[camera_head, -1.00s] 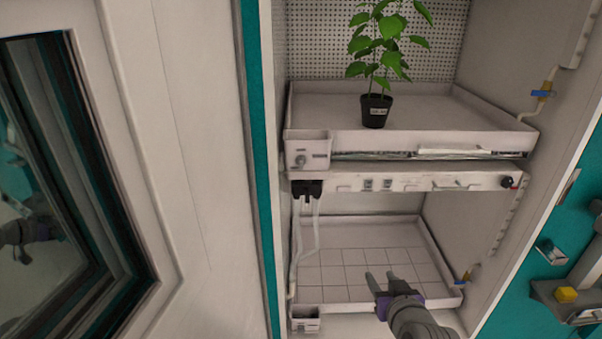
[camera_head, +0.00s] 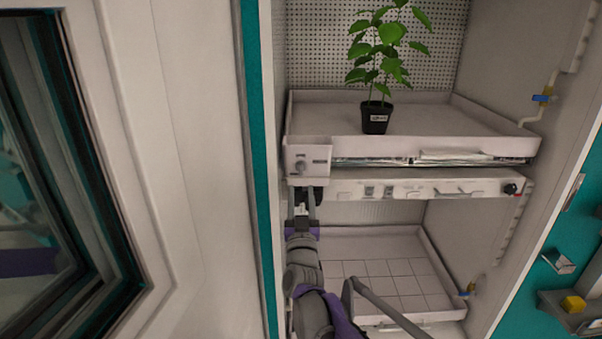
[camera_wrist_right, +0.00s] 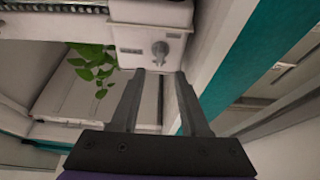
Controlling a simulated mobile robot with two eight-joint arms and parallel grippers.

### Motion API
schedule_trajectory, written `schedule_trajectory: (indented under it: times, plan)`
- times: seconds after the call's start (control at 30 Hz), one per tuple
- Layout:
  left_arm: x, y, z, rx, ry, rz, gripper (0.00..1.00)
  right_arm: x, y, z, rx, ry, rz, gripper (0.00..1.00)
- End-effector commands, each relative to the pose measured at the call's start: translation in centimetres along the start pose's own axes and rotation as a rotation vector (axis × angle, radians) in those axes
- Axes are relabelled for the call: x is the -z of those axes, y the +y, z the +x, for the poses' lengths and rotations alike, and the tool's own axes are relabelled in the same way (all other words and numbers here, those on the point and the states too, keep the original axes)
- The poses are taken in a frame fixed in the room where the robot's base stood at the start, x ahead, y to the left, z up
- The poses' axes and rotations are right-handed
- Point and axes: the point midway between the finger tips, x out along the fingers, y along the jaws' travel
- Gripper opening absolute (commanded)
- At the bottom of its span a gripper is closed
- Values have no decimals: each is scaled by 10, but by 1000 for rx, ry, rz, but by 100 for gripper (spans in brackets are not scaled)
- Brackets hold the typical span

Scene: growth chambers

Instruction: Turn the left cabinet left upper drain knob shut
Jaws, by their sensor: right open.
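The left upper drain knob (camera_head: 300,166) is a small grey knob on the front of a pale drain box (camera_head: 319,153), at the left front corner of the upper tray. In the right wrist view the knob (camera_wrist_right: 160,50) stands out from the box face, just beyond my fingertips. My right gripper (camera_head: 303,190) is open and empty, its fingers pointing up at the box from just below it. In the wrist view the gap between the fingertips (camera_wrist_right: 160,74) lines up with the knob, apart from it. My left gripper is not in view.
A potted plant (camera_head: 375,118) stands on the upper tray (camera_head: 440,146). A control strip (camera_head: 430,187) runs below it, and a gridded lower tray (camera_head: 385,280) lies beneath. The open cabinet door (camera_head: 180,150) fills the left. A yellow block (camera_head: 573,304) sits at the far right.

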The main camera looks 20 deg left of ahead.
Motion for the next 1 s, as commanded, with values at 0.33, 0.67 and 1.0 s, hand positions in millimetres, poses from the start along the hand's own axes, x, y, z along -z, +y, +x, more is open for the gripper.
schedule_trajectory:
  times: [0.33, 0.67, 1.0]
  plan:
    - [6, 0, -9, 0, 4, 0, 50, 1, 0, 61, 0, 0, 0, 46]
    - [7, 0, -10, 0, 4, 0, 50, 0, 0, 74, 0, -1, 1, 46]
    - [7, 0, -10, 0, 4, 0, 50, 0, 0, 74, 1, -1, 1, 8]
